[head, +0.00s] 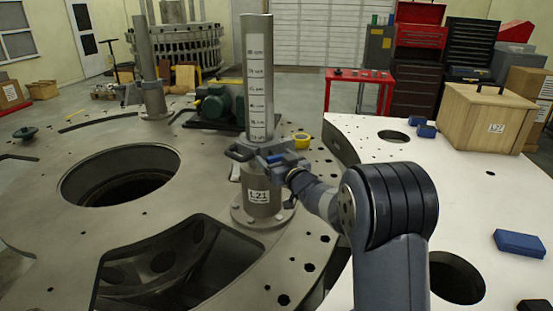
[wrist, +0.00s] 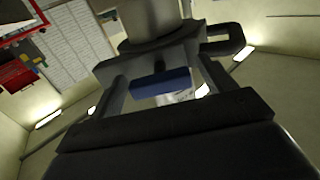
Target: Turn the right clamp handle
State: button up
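The right clamp (head: 262,148) is a grey collar around the upright metal post (head: 257,85) with a printed scale. A dark loop (head: 238,152) sticks out on its left, and in the wrist view a loop (wrist: 228,40) shows at upper right. A blue bar handle (wrist: 160,82) lies between my gripper's fingers in the wrist view, with gaps to both sides. My gripper (head: 287,165) is at the clamp's right front, its fingers apart. In the head view, the gripper and arm partly hide the handle. I cannot tell whether the fingers touch the clamp body.
A second post with a clamp (head: 133,93) stands at the back left. A green motor (head: 221,105) and yellow tape (head: 302,141) are behind the right post. The plate has a large round opening at left. A wooden box (head: 490,121) and blue blocks (head: 520,242) sit on the white surface.

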jog(key=c, duration=1)
jog(key=shift+o, duration=0.2)
jog(key=shift+f+b, duration=0.1)
jog(key=shift+b, duration=0.25)
jog(key=n+b, duration=0.3)
jog(key=b, duration=0.1)
jog(key=shift+f+n, duration=0.15)
jog(key=shift+n, duration=0.25)
jog(key=n+b, duration=0.4)
jog(key=n, duration=0.1)
jog(key=n+b, duration=0.3)
jog(key=n, duration=0.2)
jog(key=shift+n, duration=0.4)
jog(key=shift+r+n+b, duration=0.2)
jog(key=shift+n+b, duration=0.65)
jog(key=shift+n, duration=0.75)
